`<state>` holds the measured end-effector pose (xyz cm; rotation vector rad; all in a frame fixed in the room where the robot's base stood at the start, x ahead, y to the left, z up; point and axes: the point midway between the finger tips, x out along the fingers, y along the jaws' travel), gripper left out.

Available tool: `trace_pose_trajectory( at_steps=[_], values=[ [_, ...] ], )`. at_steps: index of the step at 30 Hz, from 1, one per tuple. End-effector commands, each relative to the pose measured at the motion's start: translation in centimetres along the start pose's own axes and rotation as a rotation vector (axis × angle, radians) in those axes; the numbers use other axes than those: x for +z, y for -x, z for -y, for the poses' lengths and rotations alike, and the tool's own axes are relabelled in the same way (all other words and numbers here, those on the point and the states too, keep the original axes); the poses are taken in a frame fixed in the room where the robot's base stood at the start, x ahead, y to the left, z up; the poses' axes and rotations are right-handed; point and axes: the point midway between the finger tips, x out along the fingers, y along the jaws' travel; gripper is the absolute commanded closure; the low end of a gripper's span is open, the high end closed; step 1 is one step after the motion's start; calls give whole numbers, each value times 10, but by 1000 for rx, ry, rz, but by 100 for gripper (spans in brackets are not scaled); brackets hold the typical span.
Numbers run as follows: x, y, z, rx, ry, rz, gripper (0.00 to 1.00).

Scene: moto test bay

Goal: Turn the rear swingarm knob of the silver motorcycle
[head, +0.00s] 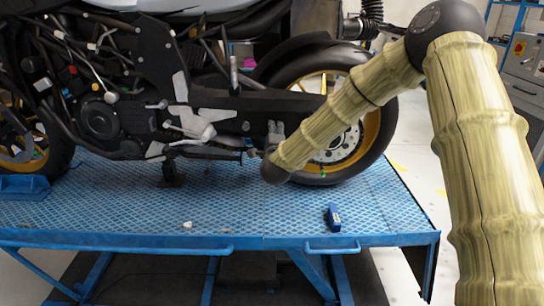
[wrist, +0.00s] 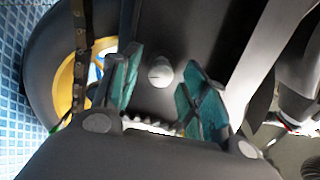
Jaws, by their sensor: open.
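The motorcycle (head: 155,60), with a dark frame and gold-rimmed wheels, stands on a blue platform in the head view. My arm reaches across its rear wheel in the head view, and the fingers cannot be made out there. In the wrist view my gripper (wrist: 160,66) is open, with one teal finger on each side of a small round grey knob (wrist: 160,74). The knob sits on a dark grey part that looks like the swingarm (wrist: 172,25). Gaps show between the knob and both fingers. Whether the fingertips reach its depth cannot be told.
The blue textured platform (head: 130,215) carries a small dark blue item (head: 333,217) and a small pale scrap (head: 187,225). The rear tyre (head: 378,140) is close behind my arm. A chain (wrist: 80,50) runs left of the fingers. A grey cabinet (head: 523,65) stands at right.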

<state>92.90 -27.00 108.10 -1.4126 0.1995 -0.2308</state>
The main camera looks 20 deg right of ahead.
Motion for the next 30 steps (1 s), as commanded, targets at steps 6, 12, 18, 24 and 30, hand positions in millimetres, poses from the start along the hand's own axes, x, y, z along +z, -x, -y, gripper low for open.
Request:
trace_pose_trajectory(
  at_steps=[6,12,18,24,30],
  values=[
    [0,0,2,0,-188,-1,56],
    [1,0,2,1,-353,0,56],
    [1,0,3,0,-509,0,56],
    [1,0,2,1,-660,-1,56],
    [2,0,3,1,-802,1,56]
  ],
)
